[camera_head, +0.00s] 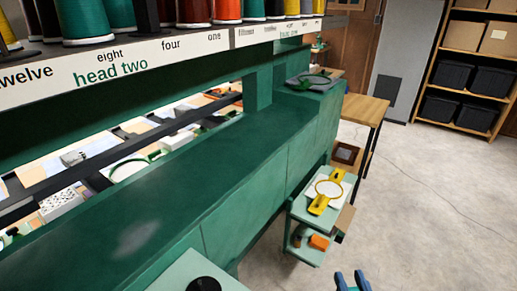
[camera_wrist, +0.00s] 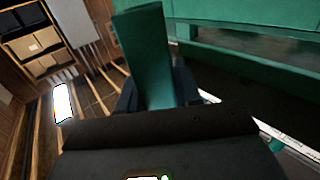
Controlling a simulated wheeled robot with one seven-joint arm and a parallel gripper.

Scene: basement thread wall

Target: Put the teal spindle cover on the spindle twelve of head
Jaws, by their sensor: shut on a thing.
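The teal spindle cover (camera_wrist: 146,55) is a tall, teal, tapered piece standing up between the dark fingers of my gripper (camera_wrist: 157,90) in the wrist view. My gripper is shut on it near its lower end. The head two label strip (camera_head: 110,71) runs along the rack edge at upper left. The word twelve (camera_head: 26,73) is at its left end, partly cut off. Spindle twelve itself cannot be picked out among the spools.
Spools stand above the strip, including a large teal spool (camera_head: 82,20) and an orange spool (camera_head: 228,10). Below runs a long green machine ledge (camera_head: 165,205), mostly bare. A small cart (camera_head: 306,207) holds a yellow-handled hoop. Shelves (camera_head: 470,65) stand at far right. Concrete floor (camera_head: 425,190) is open.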

